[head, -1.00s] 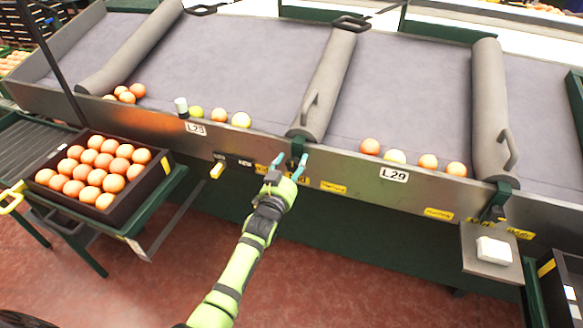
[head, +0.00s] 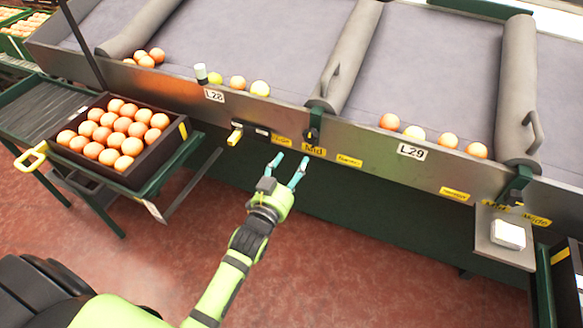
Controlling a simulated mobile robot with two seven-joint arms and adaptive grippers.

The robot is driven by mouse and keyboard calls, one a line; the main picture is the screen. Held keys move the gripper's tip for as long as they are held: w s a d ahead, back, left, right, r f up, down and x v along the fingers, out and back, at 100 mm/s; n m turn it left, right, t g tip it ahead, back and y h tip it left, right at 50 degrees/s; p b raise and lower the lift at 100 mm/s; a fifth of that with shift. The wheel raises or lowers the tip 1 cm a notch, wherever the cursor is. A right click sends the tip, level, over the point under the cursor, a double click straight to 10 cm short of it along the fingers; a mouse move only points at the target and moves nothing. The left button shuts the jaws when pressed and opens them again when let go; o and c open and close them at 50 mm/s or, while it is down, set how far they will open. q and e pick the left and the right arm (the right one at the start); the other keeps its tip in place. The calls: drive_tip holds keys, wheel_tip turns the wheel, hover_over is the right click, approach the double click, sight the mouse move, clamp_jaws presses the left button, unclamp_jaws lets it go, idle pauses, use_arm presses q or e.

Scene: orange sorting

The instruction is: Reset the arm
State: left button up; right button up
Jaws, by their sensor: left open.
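My left gripper (head: 287,170) is open and empty in the head view. Its two teal fingers point up toward the front panel of the sorting table, and it hangs in front of and below the table edge. My green left arm (head: 222,284) reaches up from the bottom of the view. My right gripper is not in view.
The sloped sorting table (head: 438,60) has grey dividers and several oranges along its front lip. A dark crate (head: 160,150) full of oranges sits on a green stand at left. A small shelf with a white box (head: 508,234) juts out at right. Red floor is open below.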

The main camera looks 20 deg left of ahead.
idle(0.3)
use_arm(q)
drive_tip(key=s+f+g+p, duration=0.1)
drive_tip(key=s+f+g, duration=0.25)
drive_tip(key=f, duration=0.55)
drive_tip(key=s+d+f+g+p, duration=0.1)
drive_tip(key=s+f+g, duration=0.1)
drive_tip(key=s+f, duration=0.5)
drive_tip(key=s+f+g+p, duration=0.1)
drive_tip(key=s+f+g, duration=0.15)
drive_tip(key=f, duration=0.85)
drive_tip(key=s+a+f+g, duration=0.1)
drive_tip(key=s+f+g, duration=0.2)
drive_tip(key=s, duration=0.7)
drive_tip(key=s+a+f+n+g+p, duration=0.1)
drive_tip(key=s+f+g, duration=0.2)
drive_tip(key=s+f, duration=0.3)
drive_tip(key=s+a+f+g, duration=0.2)
drive_tip(key=s+f, duration=0.3)
drive_tip(key=s, duration=1.1)
drive_tip(key=shift+f+g+y+p, duration=0.25)
drive_tip(key=shift+g+y+p, duration=0.1)
drive_tip(key=shift+g, duration=0.15)
